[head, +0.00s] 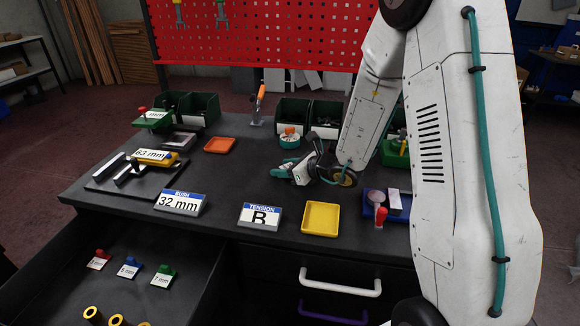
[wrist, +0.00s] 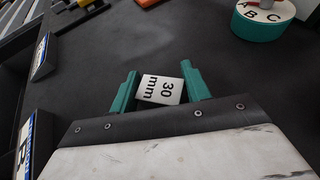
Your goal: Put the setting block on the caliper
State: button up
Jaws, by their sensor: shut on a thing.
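My gripper (wrist: 160,88) is shut on a white block marked "30 mm" (wrist: 162,90), held between its two green fingers. In the head view my gripper (head: 282,173) is low over the middle of the bench, and the block cannot be made out there. The caliper (head: 150,160), with a yellow body and a "63 mm" display, lies on a dark plate at the left of the bench, well apart from my gripper. In the wrist view a yellow part, perhaps of the caliper, shows at the top left edge.
A teal dial with letters (wrist: 258,24) stands beyond my gripper. Signs "32 mm" (head: 180,202) and "B" (head: 260,216) and a yellow tray (head: 321,217) line the front edge. An orange tray (head: 219,145) lies behind. An open drawer (head: 190,290) holds coloured tagged pieces. Bench between gripper and caliper is mostly clear.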

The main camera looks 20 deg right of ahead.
jog(key=shift+f, duration=0.1)
jog(key=o, duration=1.1)
